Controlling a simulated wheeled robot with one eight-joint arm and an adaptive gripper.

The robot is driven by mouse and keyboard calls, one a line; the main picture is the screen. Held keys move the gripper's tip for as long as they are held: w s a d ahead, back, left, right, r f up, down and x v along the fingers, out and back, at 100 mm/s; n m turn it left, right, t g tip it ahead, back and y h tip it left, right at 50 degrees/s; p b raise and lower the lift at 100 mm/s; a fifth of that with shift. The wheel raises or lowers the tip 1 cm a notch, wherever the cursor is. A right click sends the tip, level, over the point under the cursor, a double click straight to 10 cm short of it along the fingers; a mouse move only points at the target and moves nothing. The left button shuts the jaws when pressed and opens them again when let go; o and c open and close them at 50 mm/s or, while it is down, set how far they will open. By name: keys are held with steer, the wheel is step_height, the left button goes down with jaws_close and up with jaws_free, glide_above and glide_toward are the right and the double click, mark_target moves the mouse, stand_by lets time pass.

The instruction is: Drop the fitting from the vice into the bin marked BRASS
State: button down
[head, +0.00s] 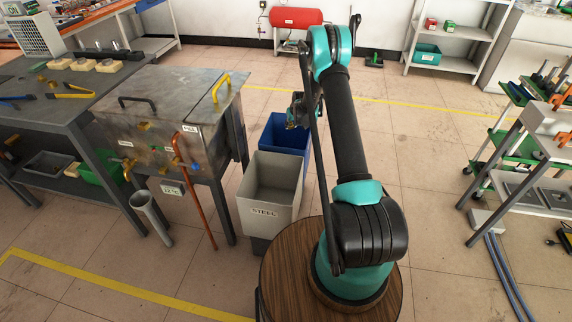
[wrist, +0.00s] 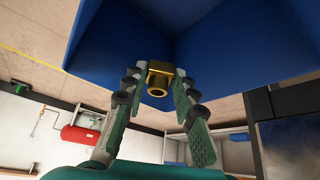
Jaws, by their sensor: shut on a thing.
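My gripper (wrist: 160,88) is shut on a gold-coloured fitting (wrist: 158,78), held between the fingertips in the wrist view. Blue walls of a bin (wrist: 225,45) fill much of the wrist view behind the fitting. In the head view my gripper (head: 298,112) hangs by the far right part of the blue bin (head: 283,128), seemingly above it. My arm link partly covers the gripper there, and the fitting cannot be made out. No label on the blue bin is visible. The vice cannot be made out.
A grey bin (head: 270,210) marked STEEL stands in front of the blue bin. A metal cabinet (head: 165,105) with handles is to the left, beside a dark workbench (head: 60,95). Open floor (head: 430,130) lies to the right.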

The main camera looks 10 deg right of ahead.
steer(key=shift+f, duration=0.5)
steer(key=c, duration=1.1)
jaws_free()
steer(key=shift+c, duration=0.2)
steer(key=shift+s, duration=0.1)
steer(key=v, duration=1.2)
steer(key=shift+r, duration=0.1)
